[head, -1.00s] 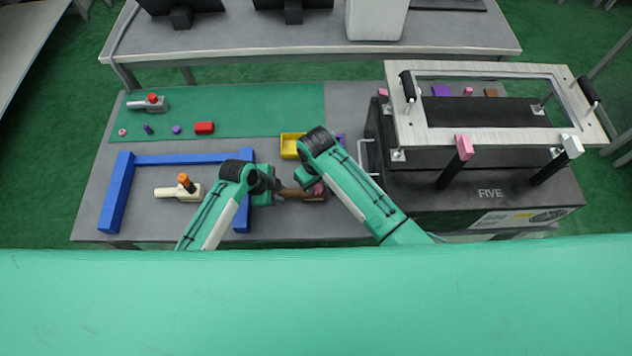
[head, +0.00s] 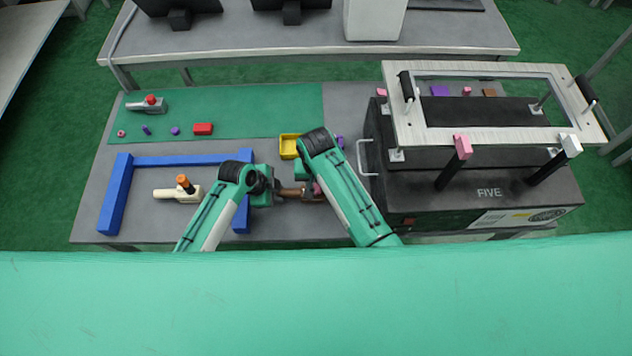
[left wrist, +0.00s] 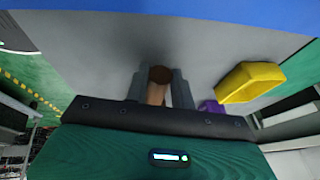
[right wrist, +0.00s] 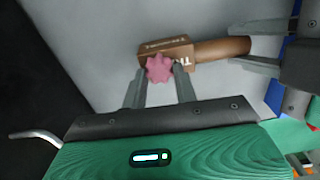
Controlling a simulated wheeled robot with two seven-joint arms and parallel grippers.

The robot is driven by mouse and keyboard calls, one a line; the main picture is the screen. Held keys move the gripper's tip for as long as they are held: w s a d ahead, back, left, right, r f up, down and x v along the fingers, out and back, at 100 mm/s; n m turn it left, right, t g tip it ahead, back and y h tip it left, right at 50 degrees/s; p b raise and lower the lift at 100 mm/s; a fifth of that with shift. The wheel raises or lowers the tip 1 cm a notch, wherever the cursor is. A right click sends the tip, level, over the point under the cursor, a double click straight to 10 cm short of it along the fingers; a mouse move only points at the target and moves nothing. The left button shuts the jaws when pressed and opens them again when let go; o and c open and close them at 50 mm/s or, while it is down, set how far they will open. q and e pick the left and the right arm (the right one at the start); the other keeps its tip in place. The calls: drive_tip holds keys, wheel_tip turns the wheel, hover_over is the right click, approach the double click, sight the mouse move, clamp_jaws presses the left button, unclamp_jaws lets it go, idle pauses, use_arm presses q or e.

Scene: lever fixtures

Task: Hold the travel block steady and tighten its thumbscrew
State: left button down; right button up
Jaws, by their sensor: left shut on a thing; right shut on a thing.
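The travel block (right wrist: 165,52) is a brown block with lettering and a rounded brown handle (right wrist: 222,48), on the grey table. In the head view it shows in part (head: 312,198) between my two grippers. Its thumbscrew (right wrist: 159,69) is a pink star-shaped knob on the block's side. My left gripper (head: 279,193) is shut on the handle, as the left wrist view also shows (left wrist: 157,88). My right gripper (right wrist: 160,82) has its fingers on either side of the pink thumbscrew and is shut on it. My right arm partly hides the block in the head view.
A yellow tray (head: 289,145) lies behind the grippers. A blue frame (head: 118,195) surrounds a cream lever piece with an orange knob (head: 185,184) at the left. A black box (head: 490,190) with a metal handle stands close on the right. Small parts lie on the green mat (head: 255,110).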

sight(316, 186)
idle(0.5)
drive_tip(key=o, duration=1)
wheel_tip(316, 186, up, 8)
drive_tip(key=shift+f, duration=0.25)
